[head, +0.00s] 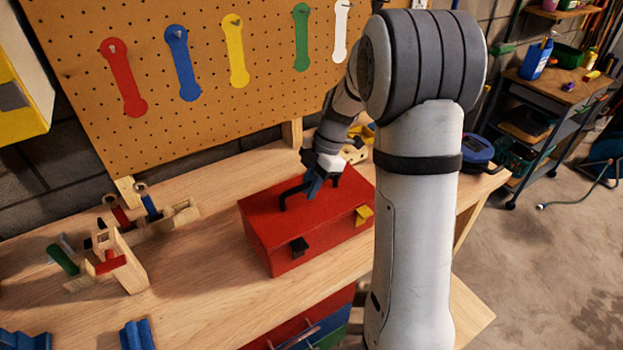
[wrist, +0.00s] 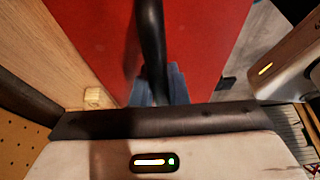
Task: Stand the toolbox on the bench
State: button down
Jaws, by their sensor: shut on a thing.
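The red toolbox (head: 275,225) is on the wooden bench (head: 190,275) in the head view, upright, with a black handle (head: 291,193) on top and one black and one yellow latch on its front. My gripper (head: 313,186) is above the lid and shut on the handle. In the wrist view the red lid (wrist: 215,45) fills the middle, and the dark handle (wrist: 152,45) runs down to my gripper's blue fingers (wrist: 158,88). Whether the toolbox's underside touches the bench all along cannot be told.
A wooden rack (head: 120,262) with small tools stands left of the toolbox. Blue pieces (head: 136,335) lie near the bench's front edge. A blue object (head: 478,150) is at the bench's right end. The pegboard (head: 200,120) rises behind. Bare bench lies between rack and toolbox.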

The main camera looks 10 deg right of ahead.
jog(key=c, duration=1.4)
grip_release()
jog(key=b+v, duration=0.1)
jog(key=v, duration=1)
jog(key=shift+b, duration=0.4)
jog(key=shift+d+r, duration=0.1)
jog(key=shift+r, duration=0.2)
jog(key=shift+s+r, duration=0.1)
jog(key=shift+r, duration=0.1)
jog(key=s+a+f+m+t+h, duration=0.1)
jog(key=s+a+m+t+h, duration=0.1)
jog(key=s+m, duration=0.8)
jog(key=s+a+f+m+t+h, duration=0.1)
jog(key=s+m+t+h, duration=0.1)
jog(key=s+m, duration=0.9)
jog(key=shift+s+a+f+m+t, duration=0.2)
jog(key=shift+s+a+m+t, duration=0.15)
jog(key=shift+s, duration=0.6)
